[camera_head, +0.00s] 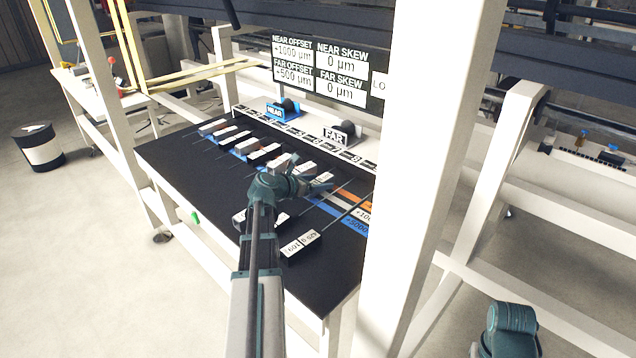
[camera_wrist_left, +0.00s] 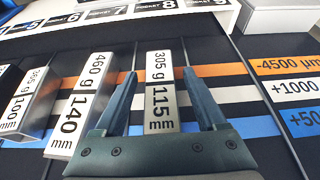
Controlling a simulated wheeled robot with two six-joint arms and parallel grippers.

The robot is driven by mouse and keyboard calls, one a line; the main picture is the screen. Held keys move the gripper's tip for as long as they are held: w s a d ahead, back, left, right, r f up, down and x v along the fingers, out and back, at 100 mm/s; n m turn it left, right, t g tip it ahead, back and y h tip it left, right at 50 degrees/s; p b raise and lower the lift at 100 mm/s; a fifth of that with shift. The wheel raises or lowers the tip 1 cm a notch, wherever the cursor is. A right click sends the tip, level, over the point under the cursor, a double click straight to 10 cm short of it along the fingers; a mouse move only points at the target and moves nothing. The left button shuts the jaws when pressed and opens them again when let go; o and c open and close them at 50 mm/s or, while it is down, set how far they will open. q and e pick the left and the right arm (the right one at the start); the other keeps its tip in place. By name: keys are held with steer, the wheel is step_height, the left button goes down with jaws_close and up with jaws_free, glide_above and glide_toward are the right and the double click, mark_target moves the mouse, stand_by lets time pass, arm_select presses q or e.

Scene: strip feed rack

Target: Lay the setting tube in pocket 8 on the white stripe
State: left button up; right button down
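A light setting tube marked 305 g, 115 mm (camera_wrist_left: 161,92) lies lengthwise in the pocket 8 lane, under the pocket 8 label (camera_wrist_left: 170,4). It crosses the orange stripe (camera_wrist_left: 222,70) and the white stripe (camera_wrist_left: 238,94), and its near end reaches the blue stripe (camera_wrist_left: 258,127). My left gripper (camera_wrist_left: 161,82) is open, one finger on each side of this tube with visible gaps. Whether the tube rests fully on the deck I cannot tell. In the head view my left gripper (camera_head: 322,183) is low over the black rack deck (camera_head: 190,180).
A tube marked 460 g, 140 mm (camera_wrist_left: 85,105) lies just left, with another tube (camera_wrist_left: 28,103) beyond it. Thin dark rods divide the lanes. Another tube (camera_head: 300,246) lies near the deck's front edge. A white post (camera_head: 430,150) stands at the right.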

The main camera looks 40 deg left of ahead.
arm_select(q)
steer(key=shift+r+p, duration=0.25)
steer(key=shift+p, duration=0.05)
steer(key=p+v, duration=0.4)
steer(key=v, duration=0.6)
steer(key=shift+s, duration=0.25)
steer(key=shift+s+r, duration=0.25)
steer(key=shift+s, duration=0.4)
steer(key=shift+a, duration=0.1)
steer(key=shift+s+f, duration=0.1)
